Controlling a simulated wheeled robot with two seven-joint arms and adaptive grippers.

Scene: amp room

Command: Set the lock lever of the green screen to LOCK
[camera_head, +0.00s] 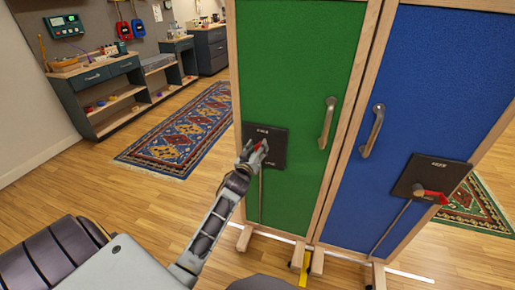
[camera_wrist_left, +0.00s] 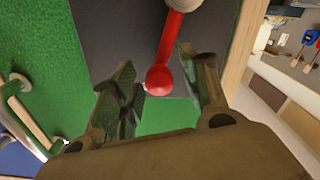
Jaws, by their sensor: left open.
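The green screen (camera_head: 290,80) stands in the middle of the head view, with a dark lock plate (camera_head: 279,152) on it. My left gripper (camera_head: 252,153) is at this plate and partly covers its red lock lever (camera_head: 264,144). In the left wrist view the lever is a red bar with a round red knob (camera_wrist_left: 159,79), running up to a pale round hub (camera_wrist_left: 186,4). My open left gripper (camera_wrist_left: 157,62) has one finger on each side of the lever; I cannot tell whether either touches it. The plate's lettering is too small to read. My right gripper is not in view.
A blue screen (camera_head: 421,90) stands right of the green one, with its own plate and red lever (camera_head: 430,195). Metal handles (camera_head: 327,122) and (camera_head: 373,130) stick out from both screens. Wooden feet stand on the floor. Open floor and a patterned rug (camera_head: 183,135) lie left.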

